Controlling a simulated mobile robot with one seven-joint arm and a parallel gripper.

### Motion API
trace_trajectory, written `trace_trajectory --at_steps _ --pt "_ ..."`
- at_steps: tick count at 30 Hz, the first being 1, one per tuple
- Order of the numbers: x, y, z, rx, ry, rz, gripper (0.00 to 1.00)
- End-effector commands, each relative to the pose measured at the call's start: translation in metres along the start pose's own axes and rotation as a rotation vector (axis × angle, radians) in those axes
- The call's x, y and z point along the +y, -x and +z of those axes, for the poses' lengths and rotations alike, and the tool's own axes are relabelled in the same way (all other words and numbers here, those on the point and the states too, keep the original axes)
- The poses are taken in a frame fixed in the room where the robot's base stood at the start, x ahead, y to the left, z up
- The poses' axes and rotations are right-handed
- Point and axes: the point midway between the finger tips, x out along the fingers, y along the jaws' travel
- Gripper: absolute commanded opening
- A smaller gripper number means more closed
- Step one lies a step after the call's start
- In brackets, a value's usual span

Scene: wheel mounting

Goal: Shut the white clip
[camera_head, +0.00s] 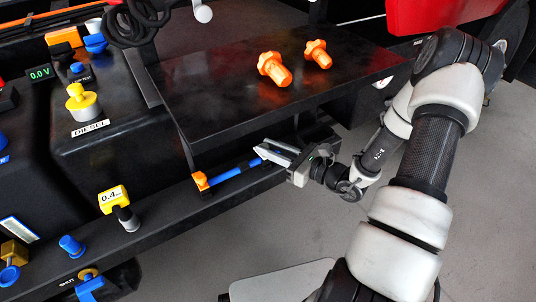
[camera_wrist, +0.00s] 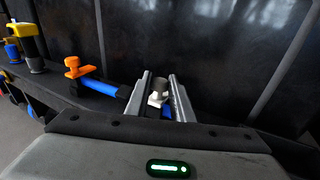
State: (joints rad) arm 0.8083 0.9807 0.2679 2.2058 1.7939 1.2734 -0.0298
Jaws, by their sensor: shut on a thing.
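My gripper (camera_head: 263,147) is low beside the black cabinet, above the ledge, at the end of a blue tube (camera_head: 237,171). In the wrist view my gripper (camera_wrist: 160,82) has its two grey fingers on either side of the small white clip (camera_wrist: 157,99), shut on it. A grey cylindrical part stands just above the clip's white part. The blue tube (camera_wrist: 98,87) runs from an orange handle (camera_wrist: 78,68) toward the clip. The orange handle (camera_head: 201,180) also shows in the head view. The fingers hide the clip in the head view, and its exact position is unclear.
Two orange knobs (camera_head: 273,69) (camera_head: 317,54) lie on the black cabinet top (camera_head: 215,95). Grey floor (camera_head: 235,240) is open below.

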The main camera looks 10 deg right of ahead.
Motion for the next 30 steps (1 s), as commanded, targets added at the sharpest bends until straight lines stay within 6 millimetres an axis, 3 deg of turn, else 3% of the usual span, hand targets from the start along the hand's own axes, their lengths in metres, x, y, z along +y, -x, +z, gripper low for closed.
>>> trace_trajectory --at_steps 1,16,17,20,30 --pt "-0.0001 0.0009 -0.0124 -0.034 0.011 -0.001 0.0" --pt "0.0019 0.0045 -0.0095 -0.122 0.051 0.001 0.0" --pt "0.0019 0.0045 -0.0095 -0.122 0.051 0.001 0.25" --pt "0.0019 0.0044 -0.0094 -0.122 0.051 0.001 0.4" --pt "0.0012 0.0069 -0.0089 -0.122 0.051 -0.001 0.4"
